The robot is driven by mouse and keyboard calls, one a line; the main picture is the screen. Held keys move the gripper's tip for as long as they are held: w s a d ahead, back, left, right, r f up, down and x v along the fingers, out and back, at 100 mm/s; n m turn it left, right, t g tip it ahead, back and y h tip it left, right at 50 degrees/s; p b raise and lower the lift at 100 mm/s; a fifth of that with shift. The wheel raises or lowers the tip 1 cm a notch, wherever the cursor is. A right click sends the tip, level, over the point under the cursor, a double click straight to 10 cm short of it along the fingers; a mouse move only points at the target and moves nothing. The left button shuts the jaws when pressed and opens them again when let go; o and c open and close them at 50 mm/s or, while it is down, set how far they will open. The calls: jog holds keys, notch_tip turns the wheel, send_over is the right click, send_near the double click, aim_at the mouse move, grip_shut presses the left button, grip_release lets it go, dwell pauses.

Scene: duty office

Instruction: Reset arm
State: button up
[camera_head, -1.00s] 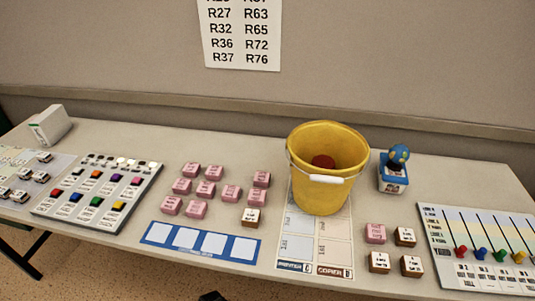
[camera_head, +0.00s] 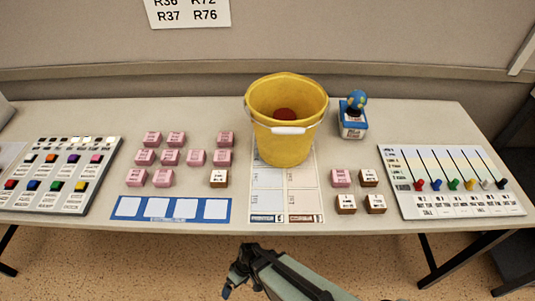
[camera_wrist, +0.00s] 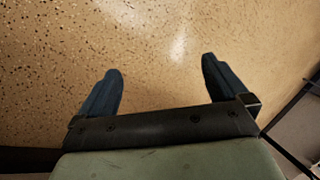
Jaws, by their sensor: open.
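My gripper (camera_wrist: 160,95) is open and empty in the wrist view, its two dark fingers spread over bare speckled floor. In the head view my gripper (camera_head: 232,284) hangs in front of the table's front edge, low in the picture, apart from everything on the table. My arm reaches in from the bottom. The task names no object.
The table (camera_head: 400,130) holds a yellow bucket (camera_head: 285,150) with something red inside, several pink blocks (camera_head: 170,157), a blue strip (camera_head: 128,208), a button panel (camera_head: 60,175), a slider board (camera_head: 460,185) and a blue globe-topped item (camera_head: 353,120). Floor (camera_head: 150,265) lies clear in front.

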jog(key=s+d+m+g+h, duration=0.1)
jog(key=s+d+m, duration=0.2)
jog(key=d, duration=1.1)
jog(key=s+d+m+g+h, duration=0.2)
jog(key=d+m, duration=0.4)
jog(key=d, duration=0.8)
jog(key=shift+s+d+r, duration=0.4)
jog(key=shift+s+r, duration=0.05)
jog(key=shift+s, duration=0.05)
